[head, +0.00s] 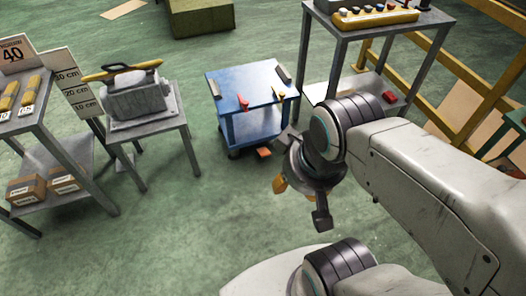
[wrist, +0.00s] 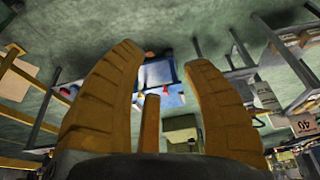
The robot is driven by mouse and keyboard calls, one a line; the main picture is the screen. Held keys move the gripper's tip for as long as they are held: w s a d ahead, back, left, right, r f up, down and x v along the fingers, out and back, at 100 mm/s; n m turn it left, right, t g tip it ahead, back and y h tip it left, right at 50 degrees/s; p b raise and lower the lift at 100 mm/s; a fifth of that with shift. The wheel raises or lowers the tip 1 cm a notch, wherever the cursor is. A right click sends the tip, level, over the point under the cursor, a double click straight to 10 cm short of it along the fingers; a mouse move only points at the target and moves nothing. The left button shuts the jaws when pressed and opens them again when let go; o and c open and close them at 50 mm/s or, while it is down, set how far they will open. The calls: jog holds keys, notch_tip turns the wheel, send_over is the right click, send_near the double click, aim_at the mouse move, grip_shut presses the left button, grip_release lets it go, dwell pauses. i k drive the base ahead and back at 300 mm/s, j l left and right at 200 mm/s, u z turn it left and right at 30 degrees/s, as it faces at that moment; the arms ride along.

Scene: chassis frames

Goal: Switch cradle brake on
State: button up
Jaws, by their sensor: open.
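A low blue cart (head: 255,92) stands on the green floor in the middle of the head view.
A grey table (head: 150,128) with a metal machine (head: 138,97) stands left of the cart. A shelf rack (head: 45,140) with boxes is at far left. A tall metal table (head: 385,24) and yellow railing (head: 470,75) are at right. Floor before the cart is clear.

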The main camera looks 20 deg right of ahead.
aim_at(263, 151)
jog(key=i+l+u, duration=0.2)
jog(key=u, duration=0.3)
jog(key=i+l+u, duration=0.15)
jog(key=l+u, duration=0.3)
jog(key=i+l+u, duration=0.1)
jog(key=l+u, duration=0.15)
jog(key=u, duration=0.25)
jog(key=l+u, duration=0.8)
jog(key=u, duration=0.15)
